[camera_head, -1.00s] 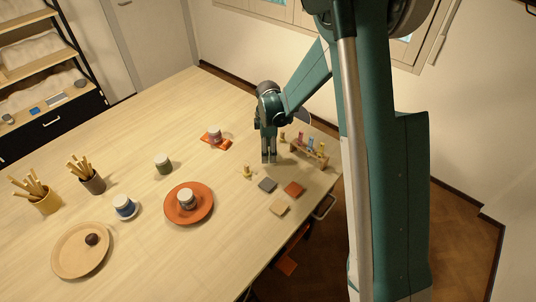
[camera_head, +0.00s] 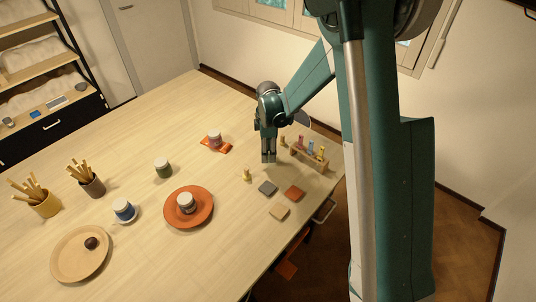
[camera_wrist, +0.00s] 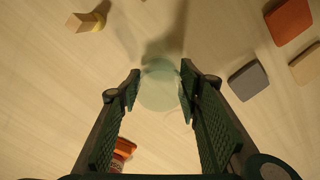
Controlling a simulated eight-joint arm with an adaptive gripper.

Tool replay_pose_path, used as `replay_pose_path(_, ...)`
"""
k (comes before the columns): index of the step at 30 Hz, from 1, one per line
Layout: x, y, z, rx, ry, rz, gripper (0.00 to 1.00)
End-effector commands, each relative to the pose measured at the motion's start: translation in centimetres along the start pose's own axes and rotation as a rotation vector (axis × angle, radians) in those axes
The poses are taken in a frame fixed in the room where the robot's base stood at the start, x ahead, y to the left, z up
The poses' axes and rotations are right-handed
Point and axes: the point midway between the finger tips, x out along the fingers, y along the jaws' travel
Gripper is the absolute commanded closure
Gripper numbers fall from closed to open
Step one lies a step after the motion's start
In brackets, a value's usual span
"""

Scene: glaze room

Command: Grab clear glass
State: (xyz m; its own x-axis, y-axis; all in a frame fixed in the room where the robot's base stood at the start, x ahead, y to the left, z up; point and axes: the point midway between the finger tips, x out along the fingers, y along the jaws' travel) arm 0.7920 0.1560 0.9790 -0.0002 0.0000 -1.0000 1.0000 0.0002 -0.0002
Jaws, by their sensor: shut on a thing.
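The clear glass (camera_wrist: 160,88) shows in the wrist view as a pale, see-through greenish round shape between my fingertips. My gripper (camera_wrist: 160,84) is shut on it, one finger on each side. In the head view my gripper (camera_head: 268,158) points straight down over the right part of the table, left of the small rack. The glass is too faint to make out there. Its height over the table is hard to tell.
A grey tile (camera_head: 267,188), an orange tile (camera_head: 295,193) and a beige tile (camera_head: 279,212) lie nearby. The wooden rack (camera_head: 309,160) holds small coloured bottles. A jar stands on an orange cloth (camera_head: 222,147). An orange plate (camera_head: 204,213) lies left. The far tabletop is clear.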

Motion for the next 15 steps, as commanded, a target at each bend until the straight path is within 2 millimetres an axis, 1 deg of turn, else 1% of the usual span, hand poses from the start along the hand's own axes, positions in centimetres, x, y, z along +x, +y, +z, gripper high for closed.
replay_pose_path(5, -1.9, 0.0, 0.0, 0.000, 0.000, 0.000, 0.80)
replay_pose_path(15, -6.3, 0.0, 0.0, 0.000, 0.000, 0.000, 0.80)
